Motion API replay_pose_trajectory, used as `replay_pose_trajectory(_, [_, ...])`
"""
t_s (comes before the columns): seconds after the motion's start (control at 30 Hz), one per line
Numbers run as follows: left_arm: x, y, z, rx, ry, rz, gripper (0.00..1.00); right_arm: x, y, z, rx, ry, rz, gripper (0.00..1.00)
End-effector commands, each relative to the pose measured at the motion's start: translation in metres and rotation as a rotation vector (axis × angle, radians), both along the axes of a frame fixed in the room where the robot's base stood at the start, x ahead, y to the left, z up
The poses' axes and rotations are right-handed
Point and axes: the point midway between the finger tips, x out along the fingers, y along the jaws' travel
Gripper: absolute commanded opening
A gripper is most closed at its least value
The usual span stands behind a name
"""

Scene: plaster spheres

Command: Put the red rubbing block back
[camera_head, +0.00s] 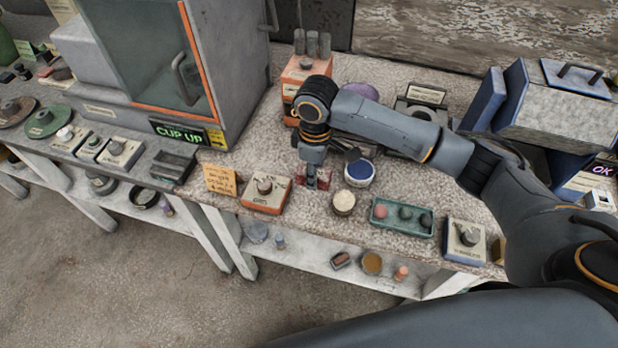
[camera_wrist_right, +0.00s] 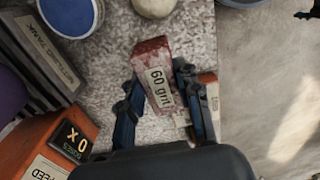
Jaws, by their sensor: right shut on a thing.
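The red rubbing block, a dull red bar with a "60 grit" label, shows in the right wrist view (camera_wrist_right: 152,62). My right gripper (camera_wrist_right: 160,88) is shut on it, one finger on each side. In the head view the right gripper (camera_head: 311,177) points down at the middle of the bench, and a bit of red block (camera_head: 323,176) shows beside its fingers. I cannot tell whether the block touches the bench top or hangs just above it. My left gripper is not in view.
An orange switch box (camera_head: 267,194) stands close left of the gripper. A green tray (camera_head: 402,217) lies farther right. The bench's front edge is near.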

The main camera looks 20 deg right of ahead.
Motion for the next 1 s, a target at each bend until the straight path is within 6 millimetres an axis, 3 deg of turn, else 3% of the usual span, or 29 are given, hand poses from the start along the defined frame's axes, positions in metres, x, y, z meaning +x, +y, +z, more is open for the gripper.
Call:
replay_pose_trajectory(0.27, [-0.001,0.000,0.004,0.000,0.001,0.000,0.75,0.017,0.010,-0.022,0.001,-0.001,0.000,0.00])
replay_pose_trajectory(0.5, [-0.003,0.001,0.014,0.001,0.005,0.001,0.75,0.016,0.008,-0.050,-0.001,-0.001,-0.001,0.00])
replay_pose_trajectory(0.87, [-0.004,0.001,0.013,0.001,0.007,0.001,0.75,0.016,0.009,-0.055,0.000,-0.001,0.000,0.00])
replay_pose_trajectory(0.9, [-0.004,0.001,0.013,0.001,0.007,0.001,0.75,0.016,0.008,-0.055,-0.001,-0.001,0.000,0.39])
replay_pose_trajectory(1.0, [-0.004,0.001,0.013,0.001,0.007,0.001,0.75,0.016,0.008,-0.055,-0.001,-0.001,0.000,0.56])
